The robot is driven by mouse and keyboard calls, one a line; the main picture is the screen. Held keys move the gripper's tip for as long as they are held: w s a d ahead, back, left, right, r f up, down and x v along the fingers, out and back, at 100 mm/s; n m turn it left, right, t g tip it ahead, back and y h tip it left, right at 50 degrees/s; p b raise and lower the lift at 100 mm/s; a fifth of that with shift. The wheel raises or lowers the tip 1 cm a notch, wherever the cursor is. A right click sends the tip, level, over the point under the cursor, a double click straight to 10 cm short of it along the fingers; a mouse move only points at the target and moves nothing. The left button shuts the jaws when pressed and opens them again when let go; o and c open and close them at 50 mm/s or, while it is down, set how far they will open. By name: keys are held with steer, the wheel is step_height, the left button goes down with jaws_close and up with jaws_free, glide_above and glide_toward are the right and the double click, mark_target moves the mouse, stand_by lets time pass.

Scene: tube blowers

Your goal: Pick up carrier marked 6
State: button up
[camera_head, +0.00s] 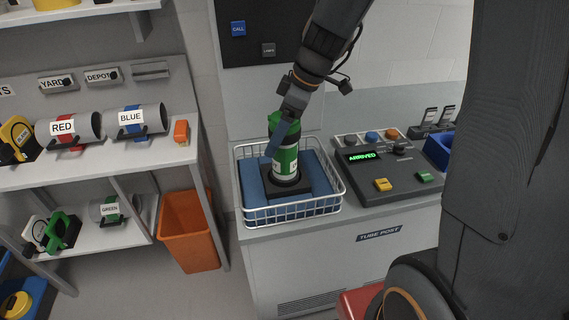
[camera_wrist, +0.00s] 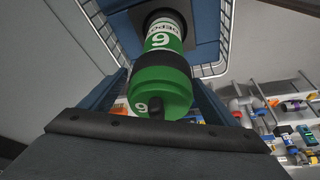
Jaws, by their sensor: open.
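The green carrier marked 6 (camera_head: 286,158) stands upright in a black holder on the blue padding of a white wire basket (camera_head: 290,212). In the wrist view the carrier (camera_wrist: 163,88) shows a 6 on its green cap and a white label reading DEPOT and 6. My gripper (camera_head: 281,132) is at the carrier's upper end, coming down from above at a tilt. Its blue fingers are open, one on each side of the carrier in the wrist view (camera_wrist: 158,92). I cannot tell whether either finger touches it. The arm and a finger hide part of the cap.
Right of the basket is a control panel (camera_head: 388,170) with a green ARRIVED display. At left, shelves (camera_head: 90,177) hold carriers labelled RED (camera_head: 67,128), BLUE (camera_head: 136,120) and GREEN (camera_head: 113,209). An orange bin (camera_head: 188,232) stands between shelves and counter. The basket's wire rim surrounds the carrier.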

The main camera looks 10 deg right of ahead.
steer(key=c, duration=1.7)
